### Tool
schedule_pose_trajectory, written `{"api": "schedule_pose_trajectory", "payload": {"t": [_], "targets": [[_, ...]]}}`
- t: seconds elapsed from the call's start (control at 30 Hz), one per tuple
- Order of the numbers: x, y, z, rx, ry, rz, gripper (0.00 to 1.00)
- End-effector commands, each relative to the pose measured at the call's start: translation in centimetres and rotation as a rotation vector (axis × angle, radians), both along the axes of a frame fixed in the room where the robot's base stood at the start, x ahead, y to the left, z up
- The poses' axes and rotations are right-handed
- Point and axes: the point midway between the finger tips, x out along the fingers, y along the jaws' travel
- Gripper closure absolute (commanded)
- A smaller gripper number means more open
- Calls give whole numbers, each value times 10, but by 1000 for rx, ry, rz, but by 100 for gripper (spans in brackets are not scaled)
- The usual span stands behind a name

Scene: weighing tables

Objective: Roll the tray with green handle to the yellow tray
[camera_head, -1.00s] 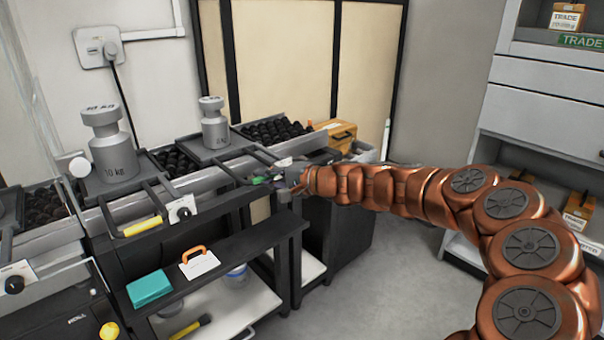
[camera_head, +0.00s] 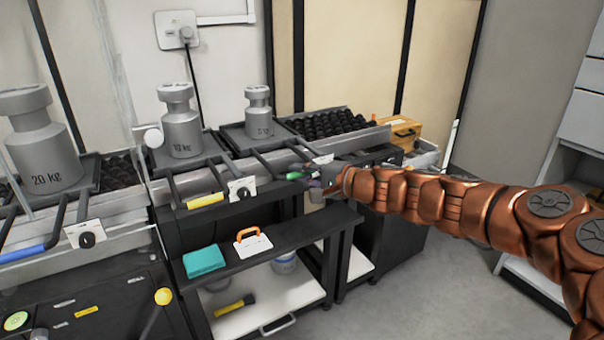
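The green-handled tray (camera_head: 238,144) is a dark tray on the rails, carrying a grey 5 kg weight (camera_head: 259,114). Its green handle (camera_head: 296,175) shows only in part, at the end of dark bars. My gripper (camera_head: 318,181) is at the right end of this handle; its fingers are small and overlap a white tag, so I cannot tell whether they are closed on it. The yellow tray (camera_head: 160,162) is just left, carrying a 10 kg weight (camera_head: 181,128). Its yellow handle (camera_head: 206,200) sticks out in front.
A blue-handled tray (camera_head: 84,176) with a 20 kg weight (camera_head: 43,150) stands farther left behind a clear panel. Black rollers (camera_head: 335,125) and an orange box (camera_head: 398,133) lie to the right.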

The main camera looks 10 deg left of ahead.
Motion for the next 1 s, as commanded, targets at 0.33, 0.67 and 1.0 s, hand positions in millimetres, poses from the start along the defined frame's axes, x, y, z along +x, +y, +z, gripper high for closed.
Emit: {"api": "schedule_pose_trajectory", "payload": {"t": [0.33, 0.67, 1.0], "targets": [[1, -1, 0, 1, -1, -2, 61], [-2, -8, 2, 0, -1, -4, 61], [-22, -42, 9, 0, 0, -5, 61]]}}
